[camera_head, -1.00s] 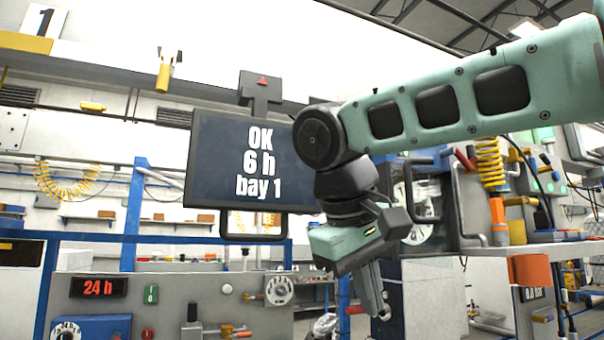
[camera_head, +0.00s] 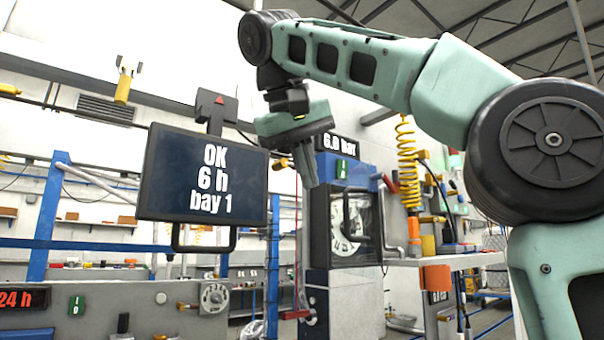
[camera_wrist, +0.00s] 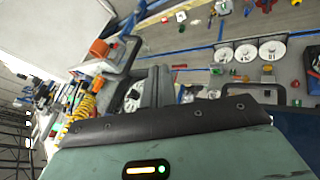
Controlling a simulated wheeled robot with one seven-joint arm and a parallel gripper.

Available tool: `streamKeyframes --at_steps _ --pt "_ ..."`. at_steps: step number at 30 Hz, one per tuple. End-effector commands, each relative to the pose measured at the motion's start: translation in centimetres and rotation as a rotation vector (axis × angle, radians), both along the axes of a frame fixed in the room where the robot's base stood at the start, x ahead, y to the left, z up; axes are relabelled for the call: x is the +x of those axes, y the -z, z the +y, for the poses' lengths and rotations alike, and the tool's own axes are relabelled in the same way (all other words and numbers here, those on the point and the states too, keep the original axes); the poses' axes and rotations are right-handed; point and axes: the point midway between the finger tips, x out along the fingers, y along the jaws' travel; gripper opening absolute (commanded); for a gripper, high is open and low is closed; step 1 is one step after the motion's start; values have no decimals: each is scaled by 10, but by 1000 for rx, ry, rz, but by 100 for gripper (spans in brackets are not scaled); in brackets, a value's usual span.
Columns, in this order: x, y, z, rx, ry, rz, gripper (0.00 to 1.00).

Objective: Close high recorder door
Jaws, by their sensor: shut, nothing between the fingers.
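The chart recorder (camera_head: 362,172) is a dark cabinet right of centre in the head view, with a white round chart behind its front. Its dark-framed door (camera_head: 374,226) shows at the right part of that front; I cannot tell how far it stands open. A grey bar handle (camera_head: 391,228) juts out at its right. My gripper (camera_head: 309,183) is shut and empty, pointing down in front of the recorder's left edge; I cannot tell whether it touches. In the wrist view my fingers (camera_wrist: 160,75) are together, with the white chart (camera_wrist: 132,100) to their left.
A screen (camera_head: 203,180) reading "OK 6 h bay 1" hangs left of my gripper. A "6.0 bar" display (camera_head: 339,144) tops the recorder. A yellow coiled hose (camera_head: 407,165) and an orange box (camera_head: 436,278) are at the right. A grey panel (camera_head: 150,300) lies lower left.

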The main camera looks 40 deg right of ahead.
Motion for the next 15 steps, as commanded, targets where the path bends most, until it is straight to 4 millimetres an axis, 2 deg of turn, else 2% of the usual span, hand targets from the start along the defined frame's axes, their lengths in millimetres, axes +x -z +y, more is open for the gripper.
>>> streamKeyframes --at_steps 1,7,15 --pt "2 14 -6 -2 6 0 0" --pt "14 43 -27 -2 5 2 0" --pt "9 40 -60 1 2 0 0"
